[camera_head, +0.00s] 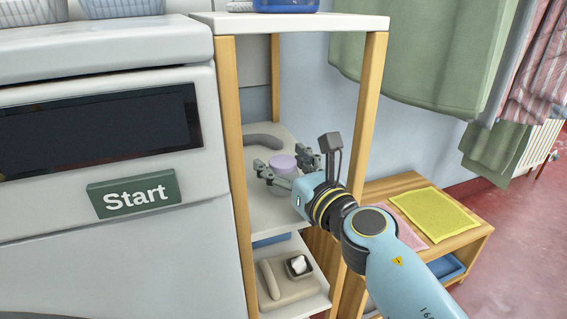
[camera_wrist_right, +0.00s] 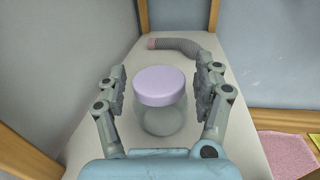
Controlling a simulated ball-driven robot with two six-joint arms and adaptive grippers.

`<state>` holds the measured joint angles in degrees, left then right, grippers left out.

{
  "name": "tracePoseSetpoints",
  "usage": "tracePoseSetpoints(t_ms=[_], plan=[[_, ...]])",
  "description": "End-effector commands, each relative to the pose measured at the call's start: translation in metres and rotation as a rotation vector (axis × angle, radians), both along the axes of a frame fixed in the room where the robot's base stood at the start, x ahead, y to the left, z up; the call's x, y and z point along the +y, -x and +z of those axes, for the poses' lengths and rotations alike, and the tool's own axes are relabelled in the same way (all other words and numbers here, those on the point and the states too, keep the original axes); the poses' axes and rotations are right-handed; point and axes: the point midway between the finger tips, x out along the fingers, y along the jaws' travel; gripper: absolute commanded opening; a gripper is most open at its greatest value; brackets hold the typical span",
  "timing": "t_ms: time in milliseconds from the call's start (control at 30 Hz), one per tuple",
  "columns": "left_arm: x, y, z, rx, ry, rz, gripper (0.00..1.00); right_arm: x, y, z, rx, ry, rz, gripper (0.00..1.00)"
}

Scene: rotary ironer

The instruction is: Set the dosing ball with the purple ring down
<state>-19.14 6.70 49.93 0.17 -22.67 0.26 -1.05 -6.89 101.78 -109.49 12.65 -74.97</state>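The dosing ball with the purple ring (camera_head: 283,166) is on the middle shelf of a wooden-post rack. In the right wrist view the dosing ball (camera_wrist_right: 160,100) is upright, with a pale purple top over a clear, greyish round body, and it appears to stand on the white shelf board (camera_wrist_right: 105,142). My right gripper (camera_head: 286,168) reaches in from the right. In the wrist view the right gripper (camera_wrist_right: 160,88) has one finger on each side of the ball, with a narrow gap at both sides. My left gripper is out of view.
A grey curved hose piece (camera_wrist_right: 178,45) lies behind the ball on the same shelf. Wooden posts (camera_head: 361,110) frame the rack. A machine with a Start sign (camera_head: 133,194) stands left. A lower shelf holds a beige item (camera_head: 270,279). A low bench (camera_head: 470,238) carries yellow and pink cloths.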

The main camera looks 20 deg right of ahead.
Motion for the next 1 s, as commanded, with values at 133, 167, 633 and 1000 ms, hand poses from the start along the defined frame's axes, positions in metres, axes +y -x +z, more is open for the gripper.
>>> tracePoseSetpoints(t_ms=[133,167,633,1000], plan=[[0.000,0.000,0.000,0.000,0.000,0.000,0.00,0.000,0.000,0.000,0.000,0.000,0.000,0.70],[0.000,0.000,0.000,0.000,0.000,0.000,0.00,0.000,0.000,0.000,0.000,0.000,0.000,0.70],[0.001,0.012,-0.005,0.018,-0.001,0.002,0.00,-0.012,0.060,-0.001,0.005,0.001,0.000,0.70],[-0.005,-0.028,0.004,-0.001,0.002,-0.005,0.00,-0.022,0.116,0.000,0.002,0.000,0.000,0.70]])
